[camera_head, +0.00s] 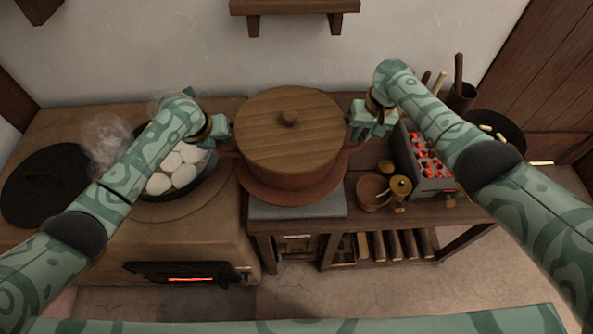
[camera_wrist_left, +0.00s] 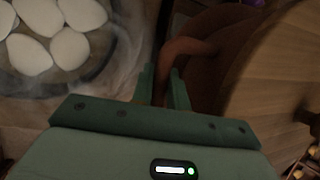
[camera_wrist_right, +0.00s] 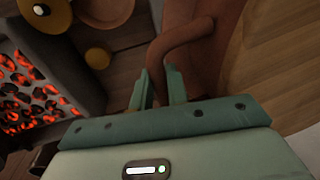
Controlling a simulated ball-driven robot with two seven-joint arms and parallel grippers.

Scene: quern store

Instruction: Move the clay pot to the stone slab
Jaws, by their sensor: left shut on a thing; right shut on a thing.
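The reddish-brown clay pot (camera_head: 290,186) is at the centre of the head view, upright under a round wooden lid (camera_head: 288,128) with a knob. The grey stone slab (camera_head: 297,210) shows below its front edge; the pot hides the rest, and I cannot tell whether they touch. My left gripper (camera_head: 228,137) is shut on the pot's left handle, seen in the left wrist view (camera_wrist_left: 188,48). My right gripper (camera_head: 352,133) is shut on its right handle, seen in the right wrist view (camera_wrist_right: 180,38).
At left, a steaming pan (camera_head: 150,195) of white pieces sits on the clay stove beside a dark lid (camera_head: 42,185). At right are a brazier of glowing coals (camera_head: 430,182), a small clay bowl (camera_head: 370,192) and a brass-coloured item (camera_head: 400,186). A wall shelf (camera_head: 295,8) is above.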

